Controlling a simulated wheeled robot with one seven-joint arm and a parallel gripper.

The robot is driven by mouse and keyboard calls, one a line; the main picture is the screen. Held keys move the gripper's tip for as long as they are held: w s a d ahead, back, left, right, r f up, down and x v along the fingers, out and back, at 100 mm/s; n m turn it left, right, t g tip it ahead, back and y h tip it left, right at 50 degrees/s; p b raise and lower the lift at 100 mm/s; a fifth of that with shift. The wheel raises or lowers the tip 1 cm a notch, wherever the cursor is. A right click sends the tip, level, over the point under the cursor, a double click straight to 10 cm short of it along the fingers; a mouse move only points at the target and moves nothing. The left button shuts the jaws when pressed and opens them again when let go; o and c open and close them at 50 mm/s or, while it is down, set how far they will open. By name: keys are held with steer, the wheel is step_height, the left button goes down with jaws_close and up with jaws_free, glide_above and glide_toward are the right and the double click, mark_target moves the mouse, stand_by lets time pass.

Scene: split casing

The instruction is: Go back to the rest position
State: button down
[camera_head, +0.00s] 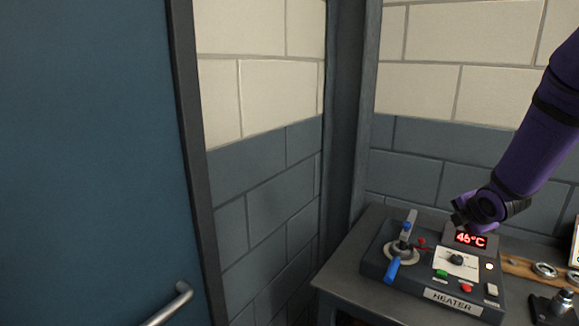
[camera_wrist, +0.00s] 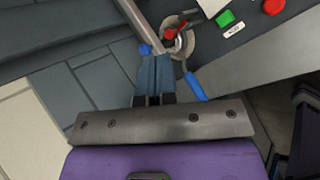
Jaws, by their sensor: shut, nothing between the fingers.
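My gripper (camera_head: 459,217) is at the end of my purple arm in the head view, above the back of the heater box (camera_head: 372,267). In the wrist view its fingers (camera_wrist: 155,72) are together with nothing between them. The heater box carries a lit red display (camera_head: 470,240) reading 46°C. At its left is a round metal fitting (camera_head: 402,253) with a blue handle (camera_head: 392,270) and a red part (camera_head: 421,243). The blue handle also shows in the wrist view (camera_wrist: 196,88), to the right of the fingers.
The heater stands on a grey bench (camera_head: 345,281). A wooden board with metal rings (camera_head: 544,270) and a dark device (camera_head: 552,308) are to its right. A blue door (camera_head: 90,150) with a metal handle (camera_head: 170,305) fills the left. Brick walls stand behind.

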steer(key=s+a+r+m, duration=0.3)
steer(key=s+r+m, duration=0.4)
steer(key=r, duration=0.2)
steer(key=s+a+r+m+g, duration=0.1)
steer(key=s+a+r+m, duration=0.2)
steer(key=s, duration=0.5)
steer(key=s+a+r+m+g+y, duration=0.1)
steer(key=s+a+r+m, duration=0.2)
steer(key=s+m, duration=0.3)
steer(key=s+a+r+m+g, duration=0.1)
steer(key=s+a+r+m, duration=0.2)
steer(key=s, duration=0.7)
steer(key=shift+s+a+r+m+g+y, duration=0.3)
steer(key=shift+a+m, duration=0.5)
steer(key=shift+a, duration=0.4)
